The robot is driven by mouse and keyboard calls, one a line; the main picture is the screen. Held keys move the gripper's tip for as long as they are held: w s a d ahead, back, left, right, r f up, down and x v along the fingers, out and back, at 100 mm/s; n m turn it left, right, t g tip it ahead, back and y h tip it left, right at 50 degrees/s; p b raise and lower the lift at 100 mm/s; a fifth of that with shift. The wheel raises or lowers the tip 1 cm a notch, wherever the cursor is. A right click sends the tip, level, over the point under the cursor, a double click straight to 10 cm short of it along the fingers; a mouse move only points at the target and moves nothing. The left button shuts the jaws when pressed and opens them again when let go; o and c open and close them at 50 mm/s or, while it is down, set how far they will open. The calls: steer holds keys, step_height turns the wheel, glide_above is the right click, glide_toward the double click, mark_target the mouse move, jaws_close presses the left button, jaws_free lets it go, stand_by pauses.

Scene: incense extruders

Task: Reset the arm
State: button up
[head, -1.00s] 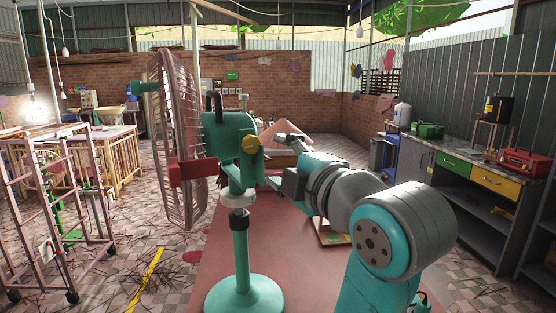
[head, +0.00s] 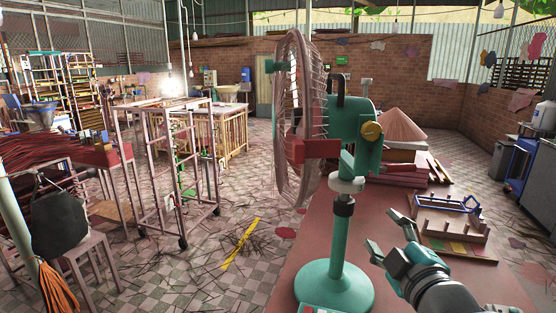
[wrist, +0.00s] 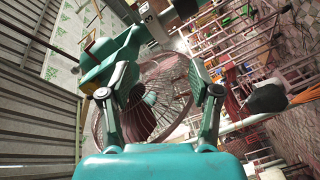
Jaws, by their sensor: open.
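My gripper (head: 383,230) is in the lower right of the head view, just right of the teal fan's pole. Its two fingers are apart and point up and to the left, with nothing between them. In the wrist view the open fingers (wrist: 162,66) frame the fan, whose round grille (wrist: 185,95) shows beyond them. In the head view the teal standing fan (head: 343,235) is upright on the reddish table (head: 400,285). The gripper looks apart from the fan; the exact gap is hard to tell.
Behind the gripper, the table holds a wooden rack on a board (head: 452,225), a blue frame (head: 440,202), and a conical hat (head: 397,127) on stacked boxes.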

steer(key=s+f+m, duration=0.2)
steer(key=s+f, duration=0.3)
steer(key=f, duration=0.4)
steer(key=s+f+m+g+h, duration=0.1)
steer(key=s+f+m, duration=0.25)
steer(key=f, duration=0.45)
steer(key=s+f+m, duration=0.2)
steer(key=s+f, duration=0.4)
steer(key=f, duration=0.3)
steer(key=s+f+m, duration=0.2)
steer(key=s+f, duration=0.1)
steer(key=s, duration=1.1)
steer(key=s+a+f+m+g, duration=0.1)
steer(key=s+f+m, duration=0.2)
steer(key=s, duration=1.1)
steer(key=shift+s+f+g, duration=0.15)
steer(key=shift+f+g, duration=0.15)
steer(key=shift+f, duration=0.3)
